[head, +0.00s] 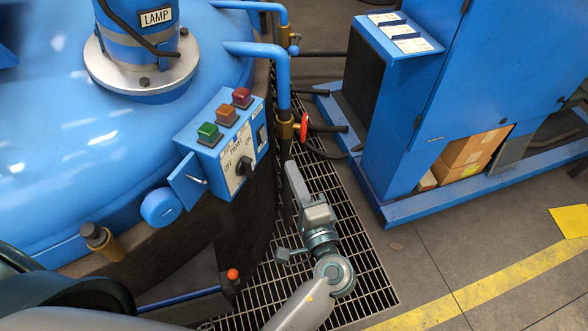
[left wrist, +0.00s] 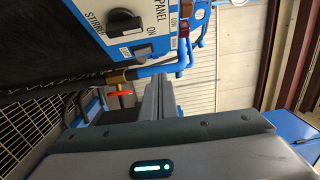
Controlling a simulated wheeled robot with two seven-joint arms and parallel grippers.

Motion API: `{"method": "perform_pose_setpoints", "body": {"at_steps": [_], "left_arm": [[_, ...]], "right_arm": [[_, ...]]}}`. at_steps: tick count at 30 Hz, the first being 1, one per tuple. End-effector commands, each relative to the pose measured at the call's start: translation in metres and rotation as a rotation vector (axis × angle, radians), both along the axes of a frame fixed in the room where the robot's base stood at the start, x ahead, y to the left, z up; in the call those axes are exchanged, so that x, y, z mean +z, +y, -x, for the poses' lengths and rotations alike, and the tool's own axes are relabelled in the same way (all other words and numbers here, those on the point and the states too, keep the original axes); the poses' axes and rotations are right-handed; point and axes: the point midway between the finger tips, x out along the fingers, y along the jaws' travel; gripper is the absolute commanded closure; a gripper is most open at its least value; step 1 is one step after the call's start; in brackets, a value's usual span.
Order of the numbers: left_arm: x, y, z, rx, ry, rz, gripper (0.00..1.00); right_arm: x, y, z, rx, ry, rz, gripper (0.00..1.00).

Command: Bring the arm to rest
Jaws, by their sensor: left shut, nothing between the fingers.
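My left gripper (head: 291,166) points up the picture in the head view, over the floor grating to the right of the furnace's control box. In the left wrist view its fingers (left wrist: 165,93) lie together, with nothing between them. The control box (head: 222,143) carries a black rotary switch (head: 244,166), which also shows in the left wrist view (left wrist: 122,21). The fingers look apart from the box and switch. My right gripper is in neither view.
The blue furnace lid (head: 60,130) fills the left. Blue pipes with a red valve handle (head: 303,127) stand just beyond the gripper. A blue cabinet (head: 440,110) with cardboard boxes (head: 470,152) is at right. Open grating (head: 345,240) and bare floor (head: 430,260) lie between.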

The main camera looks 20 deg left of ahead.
Motion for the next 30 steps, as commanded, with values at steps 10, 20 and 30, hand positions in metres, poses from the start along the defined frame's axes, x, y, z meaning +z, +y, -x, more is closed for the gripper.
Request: {"method": "perform_pose_setpoints", "body": {"at_steps": [10,20,30], "left_arm": [[-0.005,-0.001,-0.001,-0.008,0.009,0.002,1.0],[-0.11,-0.018,-0.015,-0.136,0.185,0.081,1.0],[-0.317,-0.025,0.027,-0.266,0.522,0.358,1.0]], "right_arm": [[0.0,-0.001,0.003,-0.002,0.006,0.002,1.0],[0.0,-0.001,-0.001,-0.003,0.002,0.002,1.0],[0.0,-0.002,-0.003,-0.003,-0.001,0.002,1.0]]}}
